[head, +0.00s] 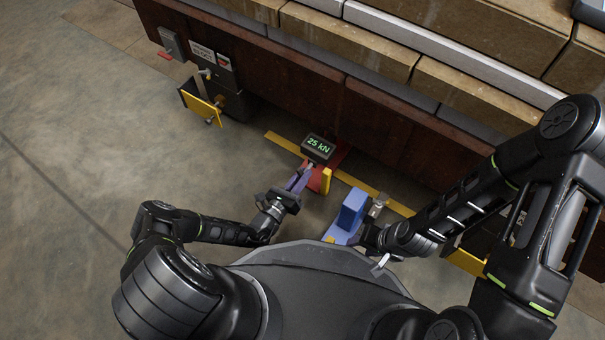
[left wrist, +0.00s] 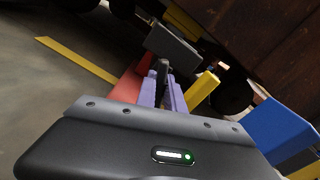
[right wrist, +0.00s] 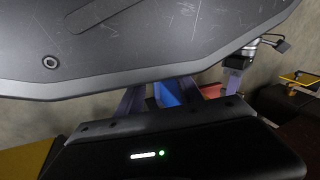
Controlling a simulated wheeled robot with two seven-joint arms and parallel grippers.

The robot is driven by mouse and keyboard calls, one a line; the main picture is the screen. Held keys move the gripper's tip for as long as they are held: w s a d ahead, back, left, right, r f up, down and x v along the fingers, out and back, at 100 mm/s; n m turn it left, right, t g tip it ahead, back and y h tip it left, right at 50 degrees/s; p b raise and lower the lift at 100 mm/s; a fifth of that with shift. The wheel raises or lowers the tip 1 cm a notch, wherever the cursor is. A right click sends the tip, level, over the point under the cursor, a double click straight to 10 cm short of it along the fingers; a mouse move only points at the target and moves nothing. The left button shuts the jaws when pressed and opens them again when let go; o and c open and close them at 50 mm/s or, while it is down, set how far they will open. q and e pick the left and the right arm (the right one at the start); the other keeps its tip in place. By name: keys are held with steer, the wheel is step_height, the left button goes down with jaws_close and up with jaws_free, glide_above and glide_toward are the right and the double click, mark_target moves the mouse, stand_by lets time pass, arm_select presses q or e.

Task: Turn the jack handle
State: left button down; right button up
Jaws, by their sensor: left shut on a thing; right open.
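The jack shows a red body (head: 316,180) and a small dark display (head: 318,147) reading 25 kN, low beside the rusty beam. My left gripper (head: 300,180) reaches it from the left. In the left wrist view its purple fingers (left wrist: 164,92) are shut on a dark bar (left wrist: 161,72), which looks like the jack handle. The fingers and display hide most of the handle. My right gripper (right wrist: 158,97) is open, beside a blue block (head: 352,208) to the right of the jack. The blue block (right wrist: 168,92) shows beyond its fingers; I see nothing held.
The rusty beam (head: 270,75) carries stacked tan blocks (head: 345,45) along the far side. A yellow strip (head: 285,143) lies on the floor by the jack. A yellow-framed fixture (head: 202,106) stands at the left. The concrete floor (head: 90,130) at the left is clear.

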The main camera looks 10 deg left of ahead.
arm_select(q)
steer(key=shift+m+p, duration=0.35)
steer(key=shift+m, duration=1.25)
steer(key=c, duration=1.5)
jaws_free()
steer(key=shift+o, duration=0.2)
steer(key=p+v, duration=0.2)
steer(key=v, duration=0.5)
steer(key=shift+s+a, duration=0.15)
steer(key=shift+s, duration=0.2)
